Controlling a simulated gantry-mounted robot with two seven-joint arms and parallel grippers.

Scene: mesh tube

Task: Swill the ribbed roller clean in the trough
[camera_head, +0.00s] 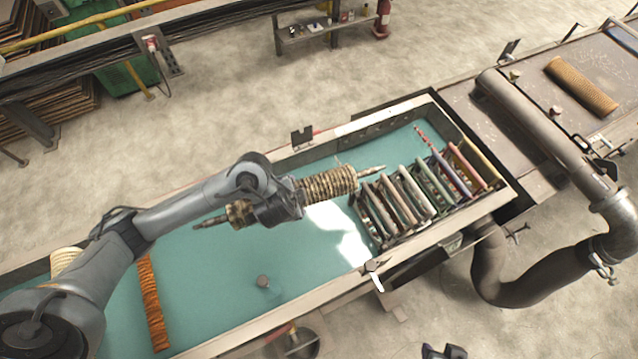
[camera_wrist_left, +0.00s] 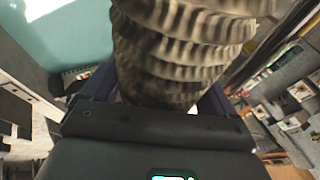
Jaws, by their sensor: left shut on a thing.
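The ribbed roller (camera_head: 330,186) is brown and grimy, with a thin pointed shaft at each end. My left gripper (camera_head: 274,207) is shut around it, toward its left part, and holds it roughly level over the trough (camera_head: 215,279). The trough is long and metal-rimmed, with teal liquid in it. The roller appears to be above the liquid; its exact height I cannot tell. In the left wrist view the roller (camera_wrist_left: 180,50) fills the upper middle, with dark, stained ribs between my fingers.
A rack of several coloured rollers (camera_head: 415,197) stands at the trough's right end. An orange-brown ribbed roller (camera_head: 152,303) lies at the trough's left. A thick pipe (camera_head: 545,125) crosses at the right. Mid-trough is otherwise clear.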

